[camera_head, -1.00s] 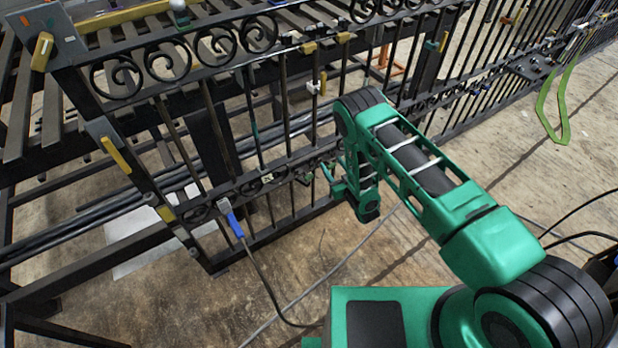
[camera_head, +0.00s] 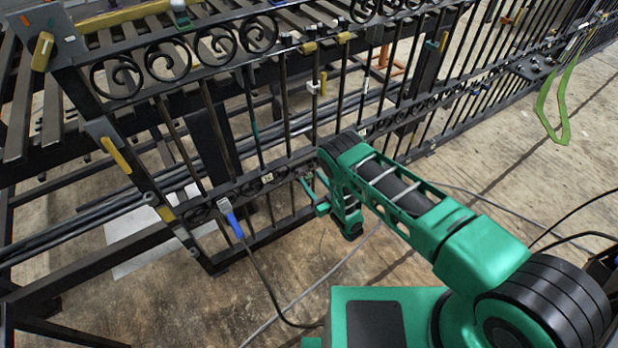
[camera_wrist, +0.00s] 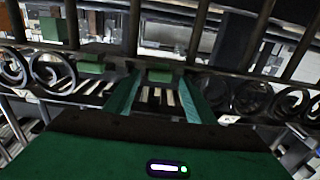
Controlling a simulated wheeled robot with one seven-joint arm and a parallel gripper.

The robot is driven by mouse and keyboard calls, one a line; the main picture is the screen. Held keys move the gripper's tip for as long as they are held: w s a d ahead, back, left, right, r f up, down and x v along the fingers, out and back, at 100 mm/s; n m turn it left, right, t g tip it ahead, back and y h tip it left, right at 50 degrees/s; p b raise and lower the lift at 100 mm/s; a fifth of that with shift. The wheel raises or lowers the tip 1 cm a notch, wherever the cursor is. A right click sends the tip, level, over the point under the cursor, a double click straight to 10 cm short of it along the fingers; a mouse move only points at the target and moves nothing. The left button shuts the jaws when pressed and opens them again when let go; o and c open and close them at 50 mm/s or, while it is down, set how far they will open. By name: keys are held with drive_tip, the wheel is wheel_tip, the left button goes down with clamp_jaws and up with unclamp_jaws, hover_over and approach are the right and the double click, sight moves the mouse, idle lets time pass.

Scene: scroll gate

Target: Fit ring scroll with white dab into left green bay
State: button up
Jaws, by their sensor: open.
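My gripper (camera_wrist: 160,100) is open in the wrist view, its two green fingers pointing at the gate's lower scroll band. A green block (camera_wrist: 160,75) shows between and beyond the fingertips; I see no scroll held. Another green block (camera_wrist: 91,68) lies to its left on the band. Dark scrolls (camera_wrist: 50,72) stand left of the fingers, and more scrolls (camera_wrist: 285,101) stand to the right. Pale patches show by scrolls on both sides, but I cannot tell which scroll carries the white dab. In the head view, my gripper (camera_head: 307,186) is beside the band, partly hidden by my arm.
The black gate (camera_head: 255,130) has upright bars and an upper scroll row (camera_head: 210,46). A blue-handled clamp (camera_head: 231,220) with a black cable grips its lower left. A green strap (camera_head: 556,105) hangs at right. The wooden floor in front is mostly clear, apart from cables.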

sight(310, 178)
drive_tip(key=shift+x, duration=1.6)
